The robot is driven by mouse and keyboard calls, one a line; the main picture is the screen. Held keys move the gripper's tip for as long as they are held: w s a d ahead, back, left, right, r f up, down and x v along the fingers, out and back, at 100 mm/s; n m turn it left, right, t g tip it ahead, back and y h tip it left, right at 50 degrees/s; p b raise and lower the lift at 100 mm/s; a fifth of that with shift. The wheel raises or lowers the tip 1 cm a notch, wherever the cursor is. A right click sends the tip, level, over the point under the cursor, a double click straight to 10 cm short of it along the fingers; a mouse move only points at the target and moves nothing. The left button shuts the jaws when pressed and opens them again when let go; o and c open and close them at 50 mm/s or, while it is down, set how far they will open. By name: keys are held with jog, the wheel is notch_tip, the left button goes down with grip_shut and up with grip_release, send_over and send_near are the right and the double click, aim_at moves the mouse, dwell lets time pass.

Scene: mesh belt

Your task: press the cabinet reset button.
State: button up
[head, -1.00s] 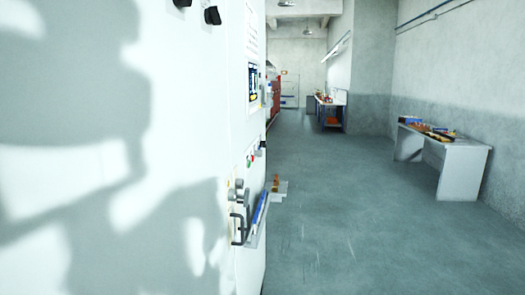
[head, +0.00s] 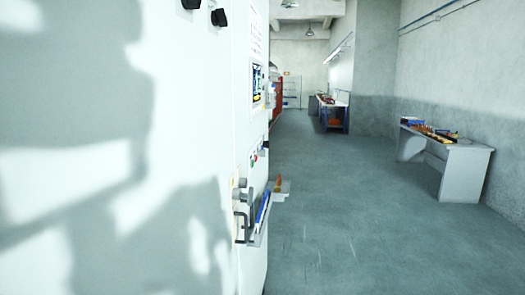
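A white cabinet (head: 205,120) fills the left of the head view, its front seen at a steep angle. Small coloured buttons, red and green, sit on it (head: 253,161) near its right edge, below a screen panel (head: 257,82). They are too small and edge-on to tell which is the reset button. Two black knobs show at the top, one of them whole (head: 218,17). A dark handle (head: 242,222) and grey round fittings sit lower down. My gripper is not in view; a large shadow, arm-like in shape, falls on the cabinet.
A narrow ledge with a blue strip (head: 262,210) juts from the cabinet's right side at handle height. A grey table (head: 467,165) with items stands at the right wall. A workbench (head: 333,110) is farther back. The floor (head: 345,220) between is clear.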

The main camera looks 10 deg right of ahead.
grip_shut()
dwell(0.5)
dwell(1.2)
